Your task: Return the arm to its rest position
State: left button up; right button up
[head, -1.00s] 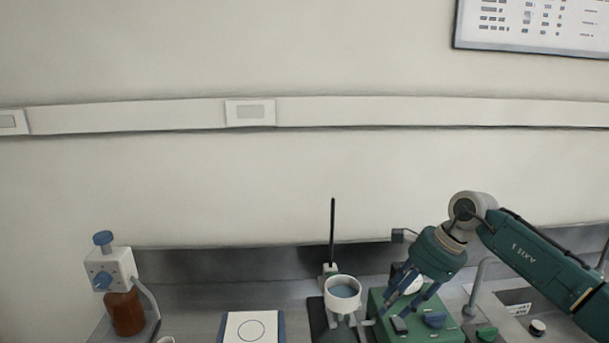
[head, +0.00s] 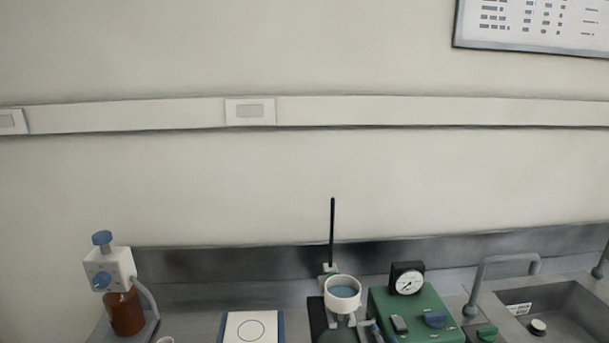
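Neither of my arms nor grippers shows in the head view now. The green device (head: 458,318) stands on the bench at the lower right, with a blue knob and a dark switch on its top. A round gauge (head: 407,279) in a black housing rises at its back. A white cup (head: 343,306) with a blue-grey inside sits beside it at a stand with a black upright rod (head: 332,232).
A brown bottle (head: 126,314) with a white and blue dispenser stands at the far left. A white plate with a circle (head: 251,327) lies at the front. A sink (head: 556,306) with a grey faucet (head: 506,259) is at the right. The wall behind is bare below the rail.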

jog(key=s+d+f+m+g, duration=0.2)
jog(key=s+f+m+g, duration=0.55)
jog(key=s, duration=0.75)
jog(key=s+d+f+m+g, duration=0.2)
jog(key=s+f+g, duration=0.2)
jog(key=s+f, duration=0.85)
notch_tip(320, 180, down, 26)
jog(key=s+b, duration=0.3)
jog(key=b, duration=0.2)
jog(key=s+d+f+g+b, duration=0.1)
jog(key=s+f+b, duration=0.1)
jog(key=s+f, duration=0.7)
jog(key=s+d+f+n+g+b, duration=0.1)
jog(key=s+d+f+b, duration=0.1)
jog(key=s+f, duration=0.6)
notch_tip(320, 180, down, 6)
jog(key=shift+s+d+f+h+b, duration=0.15)
jog(key=shift+s+f+h+b, duration=0.15)
jog(key=shift+s+b, duration=0.15)
jog(key=shift+r, duration=0.1)
